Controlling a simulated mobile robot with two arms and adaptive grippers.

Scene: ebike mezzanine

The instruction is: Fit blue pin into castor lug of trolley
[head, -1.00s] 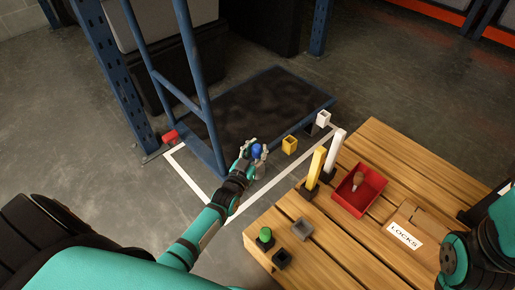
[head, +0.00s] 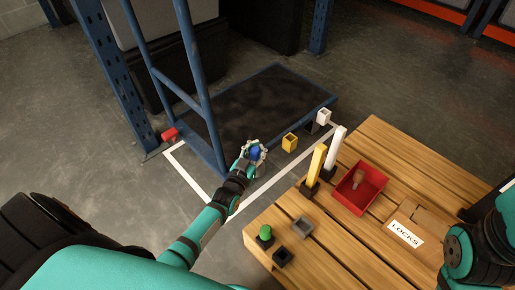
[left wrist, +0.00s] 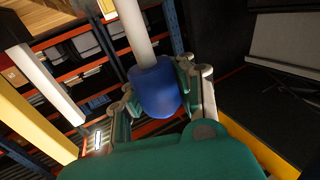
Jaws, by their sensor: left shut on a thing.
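The blue pin (head: 256,154) is held in my left gripper (head: 254,150), above the floor at the near edge of the trolley deck. In the left wrist view my left gripper (left wrist: 160,92) is shut around the blue head (left wrist: 158,90), and a pale shaft (left wrist: 132,28) runs up from it. The trolley (head: 262,104) has a dark deck and a blue tubular handle. A yellow socketed lug (head: 290,142) and a white one (head: 324,117) stand along its near right side, apart from the pin. Which lug is the castor lug I cannot tell. My right gripper is out of view.
A wooden pallet (head: 345,235) fills the lower right. It bears yellow (head: 314,165) and white (head: 337,147) posts, a red tray (head: 372,190), a green-topped piece (head: 265,234) and a LOCKS box (head: 405,234). A red part (head: 170,134) sits left of the trolley.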

